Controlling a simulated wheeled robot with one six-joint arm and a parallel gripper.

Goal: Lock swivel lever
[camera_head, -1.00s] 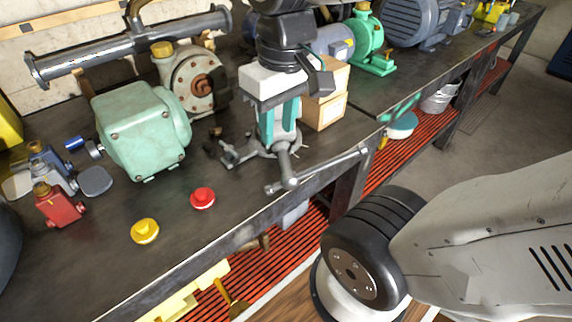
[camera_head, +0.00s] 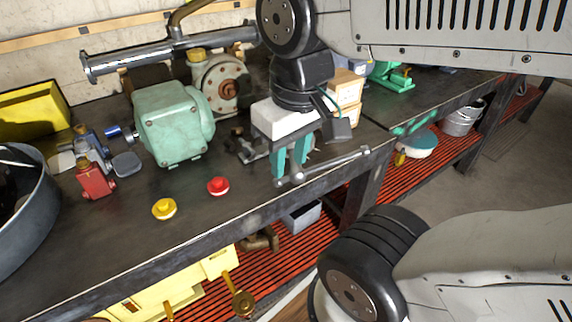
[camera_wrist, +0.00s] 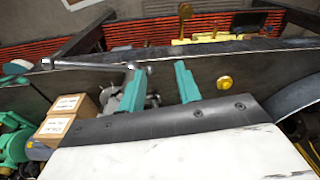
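My gripper (camera_head: 290,166) has two teal fingers and hangs over the bench's front edge area, in front of the grey vise. In the wrist view the fingers of my gripper (camera_wrist: 161,75) stand apart with nothing seen between them. The vise's long handle bar (camera_head: 336,164) sticks out to the right of the fingers. In the wrist view the handle bar (camera_wrist: 88,65) lies left of the left finger, and the vise body (camera_wrist: 124,98) is partly hidden behind that finger. A dark part of the vise base (camera_head: 246,149) shows left of my gripper. I cannot clearly make out the swivel lever.
A red button (camera_head: 218,186) and a yellow button (camera_head: 164,208) lie left of my gripper. A green motor (camera_head: 172,124) stands behind them. Cardboard boxes (camera_head: 347,90) are to the right. The bench front is clear; a red slatted shelf (camera_head: 318,230) lies below.

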